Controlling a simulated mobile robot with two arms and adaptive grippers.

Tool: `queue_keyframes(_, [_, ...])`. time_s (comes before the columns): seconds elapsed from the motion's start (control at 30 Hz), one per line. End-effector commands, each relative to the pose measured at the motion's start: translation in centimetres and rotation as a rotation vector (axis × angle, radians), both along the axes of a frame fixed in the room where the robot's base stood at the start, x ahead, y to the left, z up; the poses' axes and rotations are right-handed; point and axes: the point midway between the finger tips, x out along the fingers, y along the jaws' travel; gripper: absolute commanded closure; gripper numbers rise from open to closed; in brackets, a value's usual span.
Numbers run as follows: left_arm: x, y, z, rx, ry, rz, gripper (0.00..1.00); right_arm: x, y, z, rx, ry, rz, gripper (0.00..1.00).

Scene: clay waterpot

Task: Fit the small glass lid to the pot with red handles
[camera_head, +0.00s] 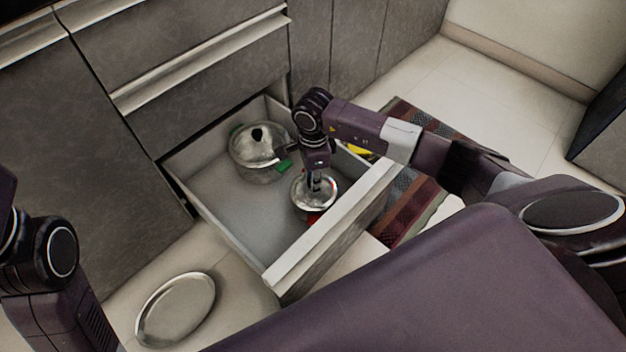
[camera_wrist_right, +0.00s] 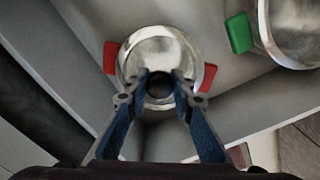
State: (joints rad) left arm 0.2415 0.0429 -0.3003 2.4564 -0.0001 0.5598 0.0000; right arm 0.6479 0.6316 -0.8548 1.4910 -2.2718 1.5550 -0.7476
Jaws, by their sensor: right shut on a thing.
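The pot with red handles (camera_wrist_right: 111,57) sits in the open drawer near its front wall; one red handle shows in the head view (camera_head: 314,217). The small glass lid (camera_wrist_right: 155,52) lies over the pot's mouth, and its dark knob is between my right fingertips. My right gripper (camera_wrist_right: 162,86) is shut on that knob; in the head view the gripper (camera_head: 315,182) points down over the pot. I cannot tell whether the lid rests on the rim all round. My left arm shows at the left edge, but its gripper is out of view.
A larger pot with green handles (camera_head: 258,165), topped by a dark knob, stands further back in the drawer (camera_head: 230,207). A shiny round metal piece (camera_head: 176,310) lies on the floor at the lower left. A patterned rug (camera_head: 410,205) and a yellow item (camera_head: 359,151) lie beyond the drawer.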

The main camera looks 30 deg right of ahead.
Motion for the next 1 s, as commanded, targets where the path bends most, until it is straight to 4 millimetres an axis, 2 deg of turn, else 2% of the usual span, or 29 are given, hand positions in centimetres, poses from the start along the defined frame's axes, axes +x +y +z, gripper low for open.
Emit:
queue_keyframes(0.2, [-0.1, 0.0, 0.1, 0.000, -0.005, 0.001, 0.00, 0.1, 0.0, 0.1, 0.001, -0.001, 0.000, 1.00])
queue_keyframes(0.23, [-0.1, 0.0, 0.1, 0.000, -0.005, 0.001, 0.00, 0.1, 0.0, 0.1, 0.001, -0.001, 0.000, 0.75])
queue_keyframes(0.4, [-0.2, 0.0, 0.2, 0.000, -0.007, 0.000, 0.00, 0.0, 0.0, 0.1, 0.001, -0.001, 0.000, 0.57])
queue_keyframes(0.67, [-0.2, 0.1, 0.2, -0.001, -0.009, 0.001, 0.00, 0.0, 0.0, 0.1, 0.000, 0.000, 0.001, 0.57])
queue_keyframes(0.77, [-0.2, 0.1, 0.2, -0.001, -0.008, 0.001, 0.00, 0.1, 0.0, 0.7, 0.000, -0.003, 0.001, 0.57])
queue_keyframes(0.87, [-0.2, 0.0, 0.2, 0.000, -0.007, 0.000, 0.00, 0.2, 0.0, 2.1, 0.000, -0.004, 0.002, 0.57])
queue_keyframes(1.0, [-0.2, 0.0, 0.2, 0.000, -0.006, 0.001, 0.00, 0.2, 0.0, 5.0, 0.001, -0.006, 0.002, 0.57])
